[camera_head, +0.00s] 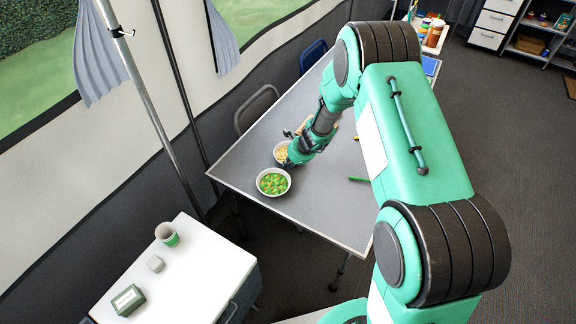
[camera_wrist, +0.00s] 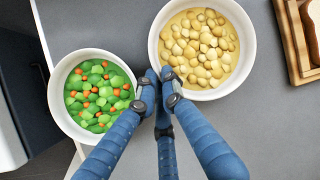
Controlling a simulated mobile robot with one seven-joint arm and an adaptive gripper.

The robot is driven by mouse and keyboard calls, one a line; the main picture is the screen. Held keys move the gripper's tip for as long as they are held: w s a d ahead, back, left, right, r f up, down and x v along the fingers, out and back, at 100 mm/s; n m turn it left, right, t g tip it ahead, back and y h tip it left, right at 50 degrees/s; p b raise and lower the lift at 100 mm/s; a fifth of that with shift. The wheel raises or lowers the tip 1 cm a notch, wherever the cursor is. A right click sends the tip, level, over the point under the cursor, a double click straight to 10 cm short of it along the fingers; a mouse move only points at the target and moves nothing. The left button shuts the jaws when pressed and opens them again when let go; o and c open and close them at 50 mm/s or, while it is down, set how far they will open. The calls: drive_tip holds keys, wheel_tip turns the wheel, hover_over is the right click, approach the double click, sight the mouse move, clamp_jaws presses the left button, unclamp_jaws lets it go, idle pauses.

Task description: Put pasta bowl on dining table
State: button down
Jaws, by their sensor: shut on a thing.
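The pasta bowl (camera_head: 280,156) is white and holds pale yellow pasta pieces. In the wrist view the pasta bowl (camera_wrist: 238,78) is at upper centre. My gripper (camera_wrist: 160,76) has blue fingers closed on the bowl's lower-left rim. In the head view my gripper (camera_head: 291,161) is at the bowl's right side and hides part of it.
A white bowl of green and orange vegetables (camera_head: 273,182) stands close beside the pasta bowl, near the table's front-left corner. A wooden tray (camera_wrist: 292,45) with bread lies to the right. Chairs (camera_head: 256,108) line the far side. The table's front middle is mostly clear.

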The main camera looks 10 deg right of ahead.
drive_tip(key=shift+f, duration=0.35)
drive_tip(key=c, duration=1.9)
unclamp_jaws()
drive_tip(key=shift+r, duration=0.2)
drive_tip(key=shift+d+r, duration=0.1)
drive_tip(key=shift+r, duration=0.1)
drive_tip(key=p+v, duration=0.3)
drive_tip(key=v, duration=0.8)
drive_tip(key=shift+s+r, duration=0.2)
drive_tip(key=shift+r, duration=0.05)
drive_tip(key=shift+r, duration=0.1)
